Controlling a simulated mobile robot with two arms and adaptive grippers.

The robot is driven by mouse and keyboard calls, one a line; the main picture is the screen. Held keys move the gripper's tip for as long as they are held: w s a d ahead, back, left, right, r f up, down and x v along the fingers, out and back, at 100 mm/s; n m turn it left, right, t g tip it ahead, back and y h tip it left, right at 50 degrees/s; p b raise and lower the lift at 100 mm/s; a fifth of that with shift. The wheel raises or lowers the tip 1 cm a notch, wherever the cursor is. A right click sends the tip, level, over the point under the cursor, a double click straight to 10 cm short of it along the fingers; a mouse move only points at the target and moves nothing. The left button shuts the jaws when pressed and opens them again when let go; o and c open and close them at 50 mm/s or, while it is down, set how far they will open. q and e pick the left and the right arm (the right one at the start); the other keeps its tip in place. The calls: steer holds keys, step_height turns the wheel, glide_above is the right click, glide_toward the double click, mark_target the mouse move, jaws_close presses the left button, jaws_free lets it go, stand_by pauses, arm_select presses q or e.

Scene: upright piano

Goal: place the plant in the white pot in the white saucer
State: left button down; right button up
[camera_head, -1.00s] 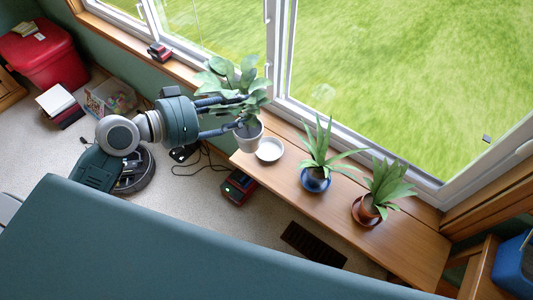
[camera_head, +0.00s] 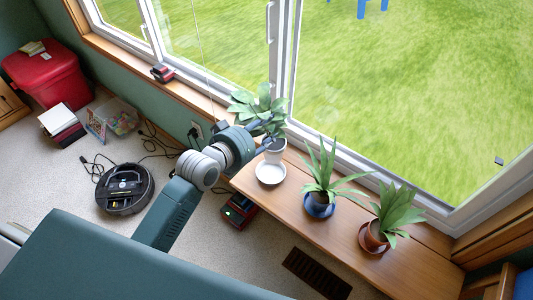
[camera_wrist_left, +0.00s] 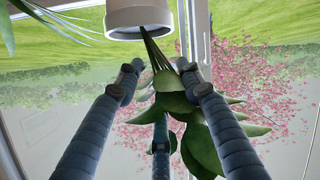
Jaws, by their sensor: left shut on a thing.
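The plant in the white pot (camera_head: 275,154) is at the left end of the wooden bench, by the window. My left gripper (camera_head: 266,139) is shut on the plant, just above the pot. In the left wrist view my gripper's fingers (camera_wrist_left: 162,80) close around the stems, with the white pot (camera_wrist_left: 138,20) at the top and leaves (camera_wrist_left: 205,140) below. The white saucer (camera_head: 270,174) lies on the bench just in front of the pot and looks empty. I cannot tell whether the pot touches the bench or the saucer's far rim. My right gripper is not in view.
A plant in a blue pot (camera_head: 320,205) and one in a terracotta pot (camera_head: 376,238) stand further right on the wooden bench (camera_head: 420,262). The window is close behind. A robot vacuum (camera_head: 125,189) and a red-black device (camera_head: 238,211) are on the floor.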

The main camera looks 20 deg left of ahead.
mark_target(266, 151)
arm_select(q)
step_height(266, 151, down, 6)
steer(key=shift+r, duration=0.25)
step_height(266, 151, down, 5)
steer(key=shift+r+b, duration=0.1)
steer(key=shift+b, duration=0.5)
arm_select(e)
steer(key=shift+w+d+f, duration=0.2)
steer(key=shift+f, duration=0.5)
arm_select(q)
steer(key=c, duration=1.1)
jaws_free()
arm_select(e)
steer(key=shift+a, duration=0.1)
